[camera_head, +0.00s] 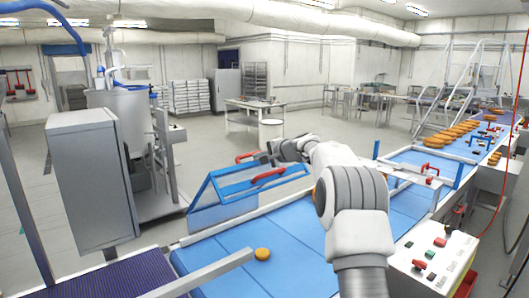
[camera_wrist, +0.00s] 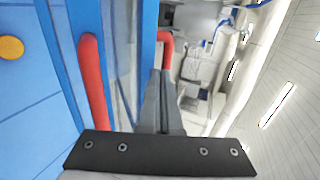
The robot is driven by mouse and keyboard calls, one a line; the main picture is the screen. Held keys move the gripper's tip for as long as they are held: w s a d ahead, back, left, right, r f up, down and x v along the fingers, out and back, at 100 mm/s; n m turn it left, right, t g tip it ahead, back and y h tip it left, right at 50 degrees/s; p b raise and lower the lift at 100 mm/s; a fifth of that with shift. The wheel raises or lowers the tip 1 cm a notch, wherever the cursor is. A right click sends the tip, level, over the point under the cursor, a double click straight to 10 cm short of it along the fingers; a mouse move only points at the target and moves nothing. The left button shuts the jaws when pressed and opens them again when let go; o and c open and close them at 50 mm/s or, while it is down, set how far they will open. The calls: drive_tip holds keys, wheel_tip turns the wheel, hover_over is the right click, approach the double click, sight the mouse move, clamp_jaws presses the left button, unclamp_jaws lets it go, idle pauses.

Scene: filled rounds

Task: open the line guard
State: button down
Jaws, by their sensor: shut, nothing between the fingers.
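The line guard (camera_head: 222,186) is a blue frame with see-through panels, slanting up beside the blue belt in the head view. A red handle (camera_head: 268,175) is on its near bar, and a second red handle (camera_head: 247,156) is further back. In the wrist view, one red handle (camera_wrist: 92,80) runs along the left and the other (camera_wrist: 166,46) shows beyond the fingertips, with a blue frame bar (camera_wrist: 146,50) between. My gripper (camera_head: 272,150) is shut and empty, above the guard's far right part. In the wrist view its fingers (camera_wrist: 163,76) point towards the further handle; I cannot tell whether they touch it.
The blue conveyor belt (camera_head: 240,270) carries one orange round (camera_head: 262,254); more rounds (camera_head: 450,133) lie up the line. A control box (camera_head: 432,255) with buttons stands at right. A grey cabinet (camera_head: 90,180) stands at left. The floor behind the guard is open.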

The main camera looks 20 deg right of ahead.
drive_tip(key=shift+p+x, duration=0.75)
drive_tip(key=shift+x, duration=1.35)
drive_tip(key=w+r+p, duration=0.1)
drive_tip(key=w+a+r+p, duration=0.1)
drive_tip(key=p, duration=0.1)
drive_tip(key=shift+w+r, duration=0.25)
drive_tip(key=shift+w, duration=0.15)
drive_tip(key=shift+w+a+r+p, duration=0.3)
drive_tip(key=shift+w+p, duration=0.15)
drive_tip(key=shift+p, duration=0.35)
